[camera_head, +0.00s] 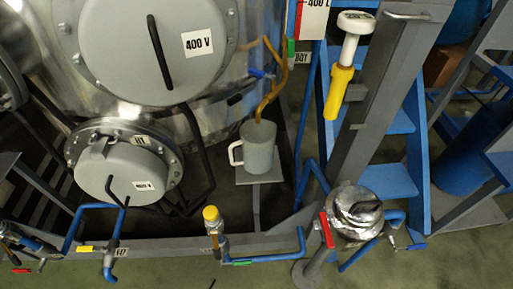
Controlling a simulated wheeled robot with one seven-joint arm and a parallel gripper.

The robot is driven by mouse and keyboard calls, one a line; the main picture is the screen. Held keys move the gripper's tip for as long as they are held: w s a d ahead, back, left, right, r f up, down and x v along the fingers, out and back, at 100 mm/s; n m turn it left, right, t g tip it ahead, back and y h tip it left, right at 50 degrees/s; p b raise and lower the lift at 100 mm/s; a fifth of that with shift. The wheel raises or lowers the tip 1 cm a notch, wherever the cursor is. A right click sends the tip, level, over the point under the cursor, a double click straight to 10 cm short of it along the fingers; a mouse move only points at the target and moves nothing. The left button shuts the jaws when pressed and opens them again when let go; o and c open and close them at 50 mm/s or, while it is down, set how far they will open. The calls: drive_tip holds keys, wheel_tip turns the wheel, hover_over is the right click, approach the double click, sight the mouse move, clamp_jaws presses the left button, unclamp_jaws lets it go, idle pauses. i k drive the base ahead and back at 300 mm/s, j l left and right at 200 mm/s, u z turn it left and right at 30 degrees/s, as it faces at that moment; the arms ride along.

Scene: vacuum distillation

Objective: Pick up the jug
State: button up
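The jug (259,152) is pale and whitish, with its handle on the left side. It stands upright on a small grey shelf (262,178) beside the large metal tank. A brownish-orange tube or stream (269,98) comes down from above and ends at the jug's mouth. I cannot tell whether it goes inside, and the jug's contents are not clear. My gripper is not in view.
A large tank (152,45) marked 400 V and a smaller round flange (128,168) lie left. Blue pipes with a red-handled valve (326,229) and yellow-capped valve (211,213) stand in front. A grey post (375,105) and blue steps (400,120) rise right.

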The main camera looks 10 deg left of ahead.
sight(252, 150)
drive_tip(key=i+l, duration=0.25)
drive_tip(key=l, duration=0.15)
drive_tip(key=i+l, duration=0.3)
drive_tip(key=i+l+u, duration=0.1)
drive_tip(key=i+l, duration=0.15)
drive_tip(key=l, duration=0.25)
